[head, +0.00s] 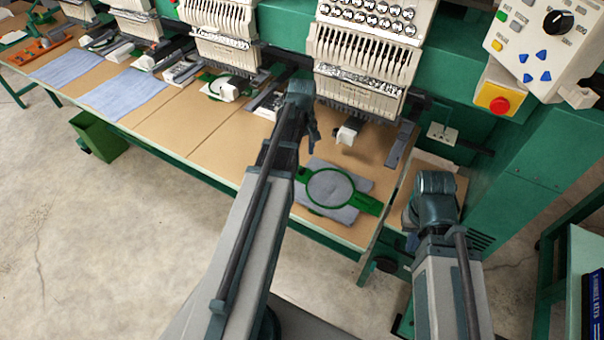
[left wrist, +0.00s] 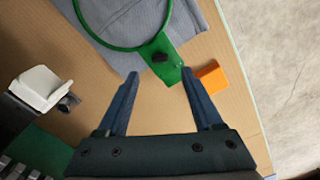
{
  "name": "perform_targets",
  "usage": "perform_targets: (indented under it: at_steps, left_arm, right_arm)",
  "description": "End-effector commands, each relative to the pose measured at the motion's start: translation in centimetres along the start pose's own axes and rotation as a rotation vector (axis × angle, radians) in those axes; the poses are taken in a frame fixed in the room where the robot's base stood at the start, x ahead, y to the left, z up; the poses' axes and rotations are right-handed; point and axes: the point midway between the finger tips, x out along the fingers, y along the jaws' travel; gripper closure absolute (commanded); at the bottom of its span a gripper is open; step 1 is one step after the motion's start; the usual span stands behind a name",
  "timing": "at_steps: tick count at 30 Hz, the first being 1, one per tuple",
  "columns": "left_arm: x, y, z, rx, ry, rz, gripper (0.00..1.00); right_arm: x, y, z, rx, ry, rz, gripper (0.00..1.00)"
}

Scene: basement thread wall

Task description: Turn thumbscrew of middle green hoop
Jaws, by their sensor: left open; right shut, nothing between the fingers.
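A green hoop (head: 330,188) lies on grey cloth (head: 352,212) at the right end of the tan table. It also shows at the top of the left wrist view (left wrist: 122,46). A black thumbscrew (left wrist: 160,58) sits on its green tab (left wrist: 166,72). My left gripper (head: 311,138) is above the table by that tab. In the left wrist view its open, empty fingers (left wrist: 160,75) point at the tab, one to each side. My right gripper (head: 410,218) is right of the table's end, its fingers mostly hidden. Another green hoop (head: 228,88) lies further left.
An orange block (left wrist: 211,75) lies beside the tab. A white sewing head part (head: 347,132) hangs behind the hoop, also at left in the wrist view (left wrist: 40,88). Control panel (head: 545,40) with red button at upper right. Blue cloths (head: 122,93) lie left. Open floor lies in front.

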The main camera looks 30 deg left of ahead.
Motion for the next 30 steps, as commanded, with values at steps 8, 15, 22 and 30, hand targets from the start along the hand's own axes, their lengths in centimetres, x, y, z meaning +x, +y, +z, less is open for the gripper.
perform_targets:
  at_steps: [8,15,22,30]
  left_arm:
    - [4.8,0.0,0.0,0.0,0.0,0.0,0.32]
    - [7.5,0.0,0.0,0.0,0.0,0.0,0.32]
    - [7.8,0.0,0.0,0.0,0.0,0.0,0.32]
    - [7.7,0.0,0.0,0.0,0.0,0.0,0.52]
  right_arm:
    - [4.8,-0.5,-0.3,0.0,0.0,0.0,1.0]
    - [7.4,-0.7,-0.4,0.0,0.0,0.0,1.0]
    - [7.8,-0.7,-0.5,0.0,0.0,0.0,1.0]
    - [7.7,-0.7,-0.5,0.0,0.0,0.0,1.0]
